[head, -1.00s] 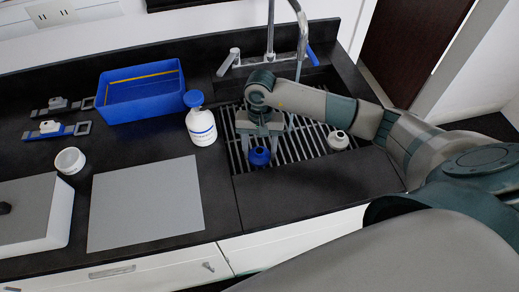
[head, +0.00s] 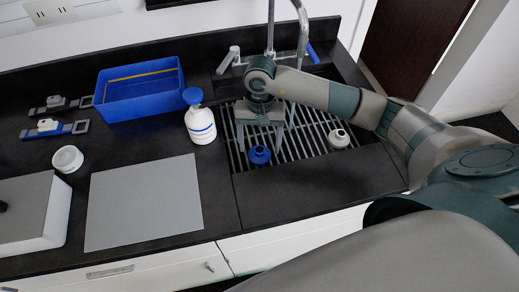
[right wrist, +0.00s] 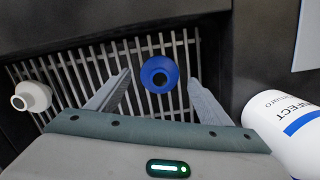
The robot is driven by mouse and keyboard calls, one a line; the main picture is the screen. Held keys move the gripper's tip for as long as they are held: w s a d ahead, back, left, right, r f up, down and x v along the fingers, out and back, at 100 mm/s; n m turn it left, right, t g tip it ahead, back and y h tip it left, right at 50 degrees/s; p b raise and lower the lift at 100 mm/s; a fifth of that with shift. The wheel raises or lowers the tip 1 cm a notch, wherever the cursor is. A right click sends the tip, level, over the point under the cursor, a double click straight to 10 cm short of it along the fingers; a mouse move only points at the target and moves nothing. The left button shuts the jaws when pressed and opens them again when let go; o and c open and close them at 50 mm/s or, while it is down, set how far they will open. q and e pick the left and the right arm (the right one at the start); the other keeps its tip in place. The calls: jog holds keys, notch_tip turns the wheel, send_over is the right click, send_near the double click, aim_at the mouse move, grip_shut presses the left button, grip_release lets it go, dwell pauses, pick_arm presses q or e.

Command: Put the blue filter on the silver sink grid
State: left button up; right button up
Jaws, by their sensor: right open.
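The blue filter (head: 259,155) rests on the silver sink grid (head: 305,150) near its front left part. In the right wrist view the blue filter (right wrist: 159,74) lies over the bars of the grid (right wrist: 90,75). My right gripper (head: 259,150) is above and just behind the filter in the head view. In the right wrist view its two fingers (right wrist: 160,95) are spread wide, one on each side of the filter and apart from it. Nothing is held. My left gripper is not in view.
A white filter (head: 339,139) sits on the grid's right part. A white bottle with a blue cap (head: 201,122) stands just left of the grid. A blue bin (head: 142,90), a white cup (head: 68,159) and a grey mat (head: 144,202) are further left. The faucet (head: 270,30) rises behind.

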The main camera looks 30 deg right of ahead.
notch_tip(320, 180, up, 9)
jog(key=b, duration=0.3)
jog(key=shift+w+d+r, duration=0.15)
jog(key=shift+w+d, duration=0.2)
jog(key=shift+w, duration=0.1)
dwell(1.0)
